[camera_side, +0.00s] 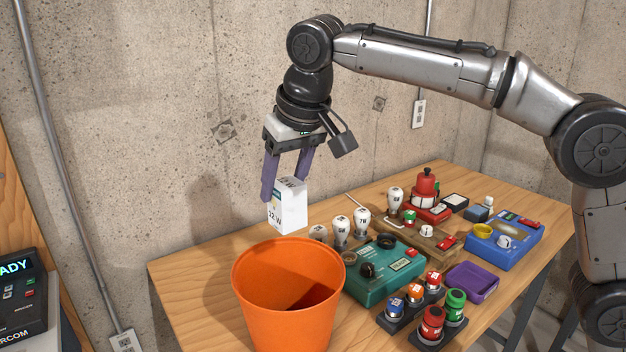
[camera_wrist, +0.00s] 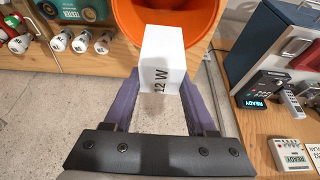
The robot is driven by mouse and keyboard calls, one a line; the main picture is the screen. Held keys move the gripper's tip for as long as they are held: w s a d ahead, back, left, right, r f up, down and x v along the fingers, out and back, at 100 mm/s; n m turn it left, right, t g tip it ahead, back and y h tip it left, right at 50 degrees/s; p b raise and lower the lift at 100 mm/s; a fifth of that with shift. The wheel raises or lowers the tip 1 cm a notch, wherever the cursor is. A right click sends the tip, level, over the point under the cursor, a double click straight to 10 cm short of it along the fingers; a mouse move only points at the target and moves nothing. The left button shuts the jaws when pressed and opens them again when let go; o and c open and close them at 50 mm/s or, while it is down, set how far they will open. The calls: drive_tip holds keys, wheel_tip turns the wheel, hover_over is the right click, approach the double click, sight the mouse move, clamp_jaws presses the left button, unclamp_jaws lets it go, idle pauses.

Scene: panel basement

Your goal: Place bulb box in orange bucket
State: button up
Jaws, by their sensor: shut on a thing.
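The bulb box (camera_side: 288,206) is a white carton marked "12 W". My gripper (camera_side: 286,178) has purple fingers and is shut on the box, holding it upright in the air. The box also shows between the fingers in the wrist view (camera_wrist: 163,62). The orange bucket (camera_side: 262,308) stands at the table's front left, open at the top. In the side view the box appears just above and behind the bucket's far rim. In the wrist view the bucket (camera_wrist: 203,18) lies beyond the box, whose far end overlaps the rim. The bucket's floor is hidden.
White bulbs (camera_side: 341,232) stand right of the bucket, near a green device (camera_side: 383,272). Coloured fuses (camera_side: 433,322), a purple tray (camera_side: 472,283) and a blue device (camera_side: 506,243) lie farther right. A concrete wall (camera_side: 150,130) stands behind the table (camera_side: 185,279).

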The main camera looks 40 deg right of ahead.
sight(283, 205)
drive_tip(key=shift+a+f, duration=0.15)
drive_tip(key=shift+f, duration=0.15)
wheel_tip(283, 205, down, 10)
drive_tip(key=shift+f, duration=0.15)
idle(0.5)
drive_tip(key=o, duration=1.4)
drive_tip(key=shift+o, duration=0.2)
drive_tip(key=shift+r, duration=3.55)
